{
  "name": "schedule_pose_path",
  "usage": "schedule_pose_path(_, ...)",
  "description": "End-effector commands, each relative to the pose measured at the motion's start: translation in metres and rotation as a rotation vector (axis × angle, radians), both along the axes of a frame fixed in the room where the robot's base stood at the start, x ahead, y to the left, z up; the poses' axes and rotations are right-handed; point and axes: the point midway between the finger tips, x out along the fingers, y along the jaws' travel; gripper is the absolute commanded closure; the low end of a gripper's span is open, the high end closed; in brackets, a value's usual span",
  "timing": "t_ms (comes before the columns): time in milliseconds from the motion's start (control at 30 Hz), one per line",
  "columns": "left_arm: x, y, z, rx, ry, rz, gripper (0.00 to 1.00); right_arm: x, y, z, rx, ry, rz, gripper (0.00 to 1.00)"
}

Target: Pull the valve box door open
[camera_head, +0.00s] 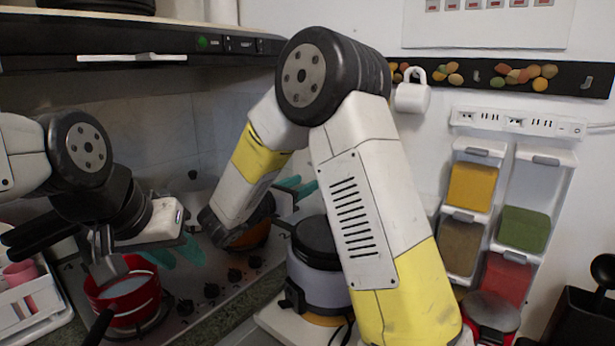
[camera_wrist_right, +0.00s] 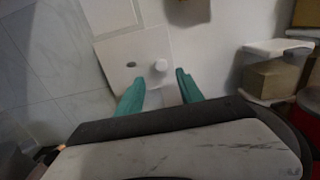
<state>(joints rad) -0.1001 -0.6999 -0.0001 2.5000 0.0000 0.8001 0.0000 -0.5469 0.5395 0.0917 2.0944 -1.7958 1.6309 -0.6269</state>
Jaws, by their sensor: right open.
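A pale panel with a round white knob (camera_wrist_right: 160,65) and a dark oval mark shows in the right wrist view. I take this panel to be the valve box door (camera_wrist_right: 125,68); it looks shut. My right gripper (camera_wrist_right: 158,90) is open, its teal fingers apart on either side below the knob. I cannot tell whether they touch the panel. In the head view my right gripper (camera_head: 297,186) is partly hidden behind its own arm, and the door is not clearly seen. My left gripper (camera_head: 186,256) hangs over the stove; its finger gap is unclear.
A red pot (camera_head: 124,296) with pale liquid stands on the stove, near my left gripper. A lidded rice cooker (camera_head: 317,262) stands below my right arm. Spice dispensers (camera_head: 472,185) hang on the right wall, with a white cup (camera_head: 411,97) above. The range hood (camera_head: 130,45) overhangs the stove.

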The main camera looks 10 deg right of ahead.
Motion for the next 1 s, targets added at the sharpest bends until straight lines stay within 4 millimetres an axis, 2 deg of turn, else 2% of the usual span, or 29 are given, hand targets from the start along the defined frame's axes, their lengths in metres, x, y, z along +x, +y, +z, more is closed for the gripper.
schedule_pose_path(400, 0.000, 0.000, 0.000, 0.000, 0.000, 0.000, 0.64, 0.043, -0.046, 0.000, 0.004, -0.001, -0.007, 0.56)
schedule_pose_path(600, 0.000, 0.000, 0.000, 0.000, 0.000, 0.000, 0.64, 0.051, -0.054, 0.000, 0.004, -0.001, -0.004, 0.56)
schedule_pose_path(833, 0.000, 0.000, 0.000, 0.000, 0.000, 0.000, 0.64, 0.051, -0.054, 0.000, 0.004, -0.001, -0.004, 0.56)
schedule_pose_path(1000, 0.000, 0.000, 0.000, 0.000, 0.000, 0.000, 0.64, 0.051, -0.054, 0.000, 0.004, -0.001, -0.004, 0.89)
